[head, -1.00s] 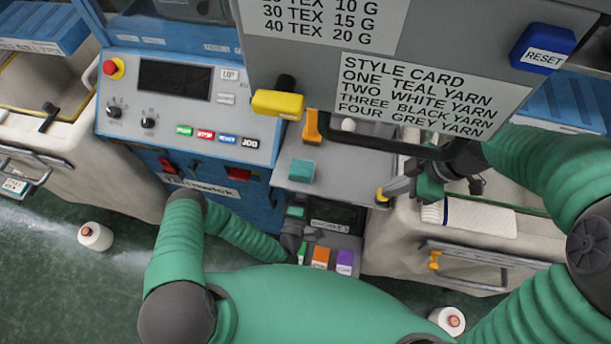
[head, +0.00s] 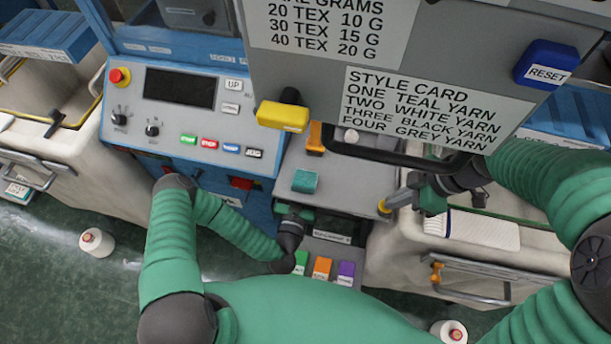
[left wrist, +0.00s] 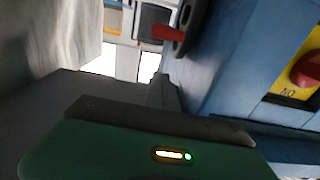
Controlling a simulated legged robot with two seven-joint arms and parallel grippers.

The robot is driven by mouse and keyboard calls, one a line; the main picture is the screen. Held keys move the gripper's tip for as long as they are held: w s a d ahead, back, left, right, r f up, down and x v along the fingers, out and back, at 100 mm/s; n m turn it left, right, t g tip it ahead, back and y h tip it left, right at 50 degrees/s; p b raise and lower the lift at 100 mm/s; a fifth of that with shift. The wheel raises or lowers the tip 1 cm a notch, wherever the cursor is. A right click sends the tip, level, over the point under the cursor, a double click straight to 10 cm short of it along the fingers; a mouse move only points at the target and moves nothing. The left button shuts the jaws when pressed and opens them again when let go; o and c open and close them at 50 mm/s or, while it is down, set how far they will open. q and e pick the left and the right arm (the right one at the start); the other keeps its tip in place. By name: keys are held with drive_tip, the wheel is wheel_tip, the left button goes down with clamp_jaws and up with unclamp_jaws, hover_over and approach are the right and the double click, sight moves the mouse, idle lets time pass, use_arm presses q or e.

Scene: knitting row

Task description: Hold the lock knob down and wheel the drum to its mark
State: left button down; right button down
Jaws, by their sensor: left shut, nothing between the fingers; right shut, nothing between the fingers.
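My left gripper (head: 296,213) is shut and empty, in front of the grey shelf below the teal block (head: 305,181). My right gripper (head: 408,197) is shut and empty at the right of that shelf, close to a small yellow-ringed part (head: 384,207); I cannot tell whether they touch. A pale round knob (head: 351,136) shows beside the orange piece. I cannot tell which part is the lock knob, and no drum shows clearly. The left wrist view shows a red knob (left wrist: 306,70) on a yellow plate.
A grey sign board (head: 430,50) with a blue reset block (head: 545,64) hangs over the work area. A blue control panel (head: 190,118) stands left. Green, orange and purple blocks (head: 322,267) sit low in front. White yarn cones (head: 97,242) stand on the floor.

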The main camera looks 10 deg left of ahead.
use_arm(q)
drive_tip(key=w, duration=0.7)
drive_tip(key=shift+w+r, duration=0.15)
drive_tip(key=shift+w, duration=0.2)
drive_tip(key=shift+s+f, duration=0.3)
drive_tip(key=shift+f, duration=0.7)
drive_tip(key=shift+s+f, duration=0.25)
drive_tip(key=shift+f, duration=0.7)
drive_tip(key=f, duration=0.1)
drive_tip(key=s+f, duration=0.1)
drive_tip(key=f, duration=0.1)
drive_tip(key=s+f, duration=0.1)
drive_tip(key=f, duration=0.1)
